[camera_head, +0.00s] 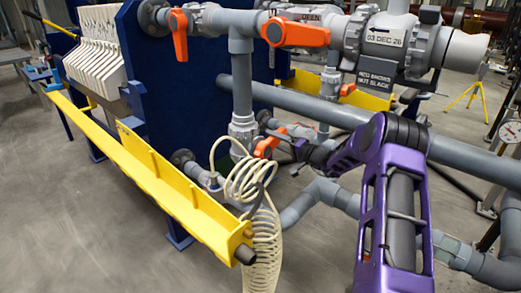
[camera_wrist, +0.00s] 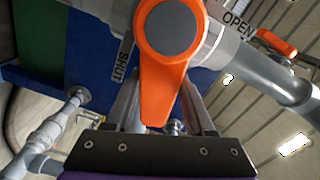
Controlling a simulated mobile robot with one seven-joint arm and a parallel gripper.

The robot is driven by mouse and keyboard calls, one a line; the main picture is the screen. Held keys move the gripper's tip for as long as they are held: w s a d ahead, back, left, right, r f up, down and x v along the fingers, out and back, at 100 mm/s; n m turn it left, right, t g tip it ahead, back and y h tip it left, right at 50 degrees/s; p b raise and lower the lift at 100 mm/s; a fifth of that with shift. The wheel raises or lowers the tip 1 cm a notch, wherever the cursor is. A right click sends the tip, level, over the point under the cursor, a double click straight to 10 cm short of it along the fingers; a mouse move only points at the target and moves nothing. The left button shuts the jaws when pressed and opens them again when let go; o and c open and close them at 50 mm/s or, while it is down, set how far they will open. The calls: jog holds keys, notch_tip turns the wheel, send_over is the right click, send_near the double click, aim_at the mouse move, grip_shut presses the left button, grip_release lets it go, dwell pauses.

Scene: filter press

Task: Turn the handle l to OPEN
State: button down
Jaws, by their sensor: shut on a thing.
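An orange valve handle (camera_wrist: 157,95) with a grey round hub cap fills the middle of the wrist view. Its lever points down the picture, toward my gripper (camera_wrist: 160,108). The two metal fingers lie on either side of the lever and are shut on it. A SHUT label (camera_wrist: 125,65) is just left of the lever, and an OPEN label (camera_wrist: 238,24) is at the upper right. The lever lies between them, nearer SHUT. In the head view the orange handle (camera_head: 266,147) is small and partly hidden at the end of my purple arm.
Other orange handles (camera_head: 300,33) (camera_head: 179,34) sit on the grey pipes above. A coiled cream hose (camera_head: 250,185) hangs just left of my gripper. A yellow rail (camera_head: 170,185) runs along the left. A long grey pipe (camera_head: 450,157) passes behind my arm.

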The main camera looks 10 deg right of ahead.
aim_at(270, 138)
jog(key=n, duration=0.1)
jog(key=r+n, duration=0.1)
jog(key=a+r+n, duration=0.1)
jog(key=shift+s+r+n, duration=0.15)
jog(key=shift+s+n, duration=0.15)
jog(key=shift+n, duration=0.1)
jog(key=n, duration=0.1)
jog(key=a+r+n, duration=0.1)
jog(key=n, duration=0.1)
jog(key=shift+s+r, duration=0.1)
jog(key=shift+s, duration=0.3)
jog(key=n, duration=0.1)
jog(key=a+n, duration=0.1)
jog(key=n, duration=0.1)
jog(key=s+n, duration=0.1)
jog(key=shift+s+a+r, duration=0.1)
jog(key=shift+a+r, duration=0.2)
jog(key=shift+r, duration=0.1)
jog(key=shift+s+a+n, duration=0.35)
jog(key=shift+a+n, duration=0.1)
jog(key=shift+n, duration=0.65)
jog(key=shift+s+a+n, duration=0.35)
jog(key=shift+a+n, duration=0.05)
jog(key=shift+n, duration=0.7)
jog(key=shift+f, duration=0.1)
jog(key=shift+c, duration=1.2)
grip_release()
jog(key=shift+d, duration=0.15)
